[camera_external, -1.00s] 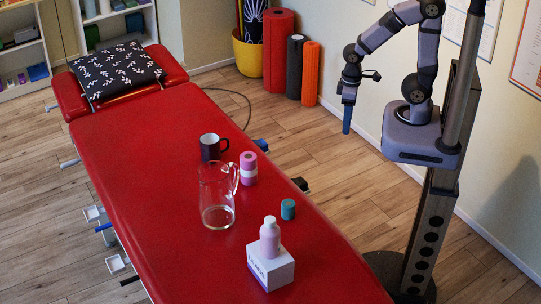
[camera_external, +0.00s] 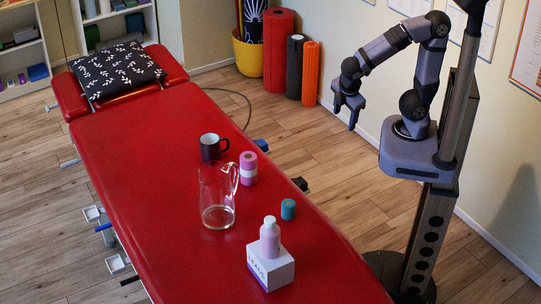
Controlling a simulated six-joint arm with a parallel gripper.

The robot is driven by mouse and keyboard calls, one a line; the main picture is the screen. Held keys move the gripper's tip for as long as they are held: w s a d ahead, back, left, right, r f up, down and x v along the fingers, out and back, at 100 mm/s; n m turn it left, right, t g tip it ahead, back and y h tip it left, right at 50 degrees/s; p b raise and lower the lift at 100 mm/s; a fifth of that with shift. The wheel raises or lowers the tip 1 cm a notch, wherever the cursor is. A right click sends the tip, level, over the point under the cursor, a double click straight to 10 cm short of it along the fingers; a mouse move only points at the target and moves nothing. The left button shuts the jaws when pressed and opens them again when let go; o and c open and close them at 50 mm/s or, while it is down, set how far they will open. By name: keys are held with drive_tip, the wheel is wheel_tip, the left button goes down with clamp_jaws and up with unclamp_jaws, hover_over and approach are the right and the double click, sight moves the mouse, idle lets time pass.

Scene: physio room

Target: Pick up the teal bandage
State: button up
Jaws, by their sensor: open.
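The teal bandage (camera_external: 288,209) is a small upright roll on the red treatment table, near its right edge. It stands to the right of the glass jug and behind the white box. My gripper (camera_external: 345,116) is open and empty. It hangs in the air over the floor, beyond the table's right edge, well above and apart from the bandage. Its fingers point downward.
On the red table (camera_external: 135,150) stand a glass jug (camera_external: 217,197), a dark mug (camera_external: 213,147), a pink roll (camera_external: 248,168) and a white box (camera_external: 270,266) bearing a pink bottle (camera_external: 269,238). The space right of the bandage is clear.

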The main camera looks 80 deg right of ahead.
drive_tip(key=w+a+f+n+t+h+b, duration=0.2)
drive_tip(key=w+a+n+t+b, duration=0.8)
drive_tip(key=n, duration=0.5)
drive_tip(key=s+a+r+n+t+y+b, duration=0.2)
drive_tip(key=a+r+n+t+y+b, duration=0.15)
drive_tip(key=a+n, duration=0.5)
drive_tip(key=s+a+r+n+t+y+b, duration=0.25)
drive_tip(key=a+n+t+y+b, duration=0.2)
drive_tip(key=a, duration=0.65)
approach(288, 210)
drive_tip(key=shift+w+d+r+g+h, duration=0.15)
drive_tip(key=shift+w+d+h, duration=0.05)
drive_tip(key=shift+w+d, duration=0.35)
drive_tip(key=shift+w+d+r+g+h, duration=0.2)
drive_tip(key=shift+w+d, duration=0.2)
drive_tip(key=shift+w, duration=0.2)
drive_tip(key=shift+w+a, duration=0.15)
drive_tip(key=shift+w, duration=2.65)
drive_tip(key=shift+w+a+f, duration=0.1)
drive_tip(key=shift+w+a, duration=0.1)
drive_tip(key=shift+w, duration=1.4)
drive_tip(key=shift+w+a, duration=0.2)
drive_tip(key=shift+w, duration=1.4)
drive_tip(key=shift+c, duration=0.6)
